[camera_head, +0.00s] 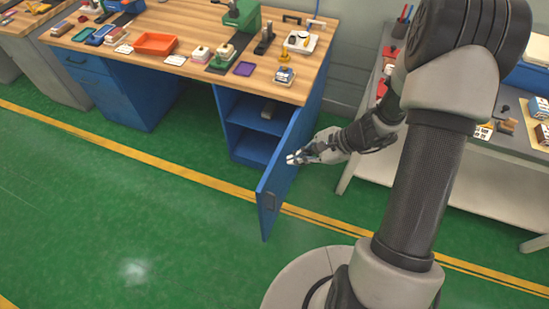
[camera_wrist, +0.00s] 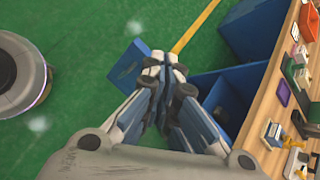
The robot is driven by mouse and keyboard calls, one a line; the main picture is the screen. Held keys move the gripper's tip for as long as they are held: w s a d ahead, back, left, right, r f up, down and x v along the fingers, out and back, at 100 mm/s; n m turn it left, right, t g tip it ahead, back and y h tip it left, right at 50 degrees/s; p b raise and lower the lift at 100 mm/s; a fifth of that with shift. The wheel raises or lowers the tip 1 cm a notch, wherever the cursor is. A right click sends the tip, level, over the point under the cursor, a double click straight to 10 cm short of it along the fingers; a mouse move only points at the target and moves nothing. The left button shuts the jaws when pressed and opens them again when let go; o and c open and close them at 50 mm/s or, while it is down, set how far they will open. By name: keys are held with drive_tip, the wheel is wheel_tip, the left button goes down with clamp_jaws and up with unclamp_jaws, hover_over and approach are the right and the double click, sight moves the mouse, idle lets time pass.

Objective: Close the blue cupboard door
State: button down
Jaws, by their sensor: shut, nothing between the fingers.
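The blue cupboard door (camera_head: 283,172) stands wide open under the workbench, swung out over the green floor. Its dark handle (camera_head: 269,201) is near the free edge. The blue cupboard (camera_head: 252,139) shows its open inside with a shelf. My gripper (camera_head: 291,158) is shut and empty, at the door's upper edge on its right side; I cannot tell whether it touches the door. In the wrist view the shut fingertips (camera_wrist: 164,62) lie over the door (camera_wrist: 130,66), which shows partly to their left, and the cupboard (camera_wrist: 222,96) is at their right.
The wooden workbench top (camera_head: 175,70) carries an orange tray (camera_head: 155,43), tools and small boxes. A grey table (camera_head: 410,165) stands at the right behind my arm. The green floor (camera_head: 120,210) in front is clear, with a yellow line across it.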

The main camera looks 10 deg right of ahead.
drive_tip(key=s+d+f+m+t, duration=0.15)
drive_tip(key=f+m, duration=0.25)
drive_tip(key=f, duration=0.4)
drive_tip(key=d+f+m, duration=0.3)
drive_tip(key=f, duration=0.5)
drive_tip(key=b, duration=0.4)
approach(268, 187)
drive_tip(key=shift+h, duration=0.3)
drive_tip(key=shift+x, duration=2.3)
drive_tip(key=shift+a+r+m, duration=0.1)
drive_tip(key=shift+a+m, duration=0.05)
drive_tip(key=shift+m, duration=0.15)
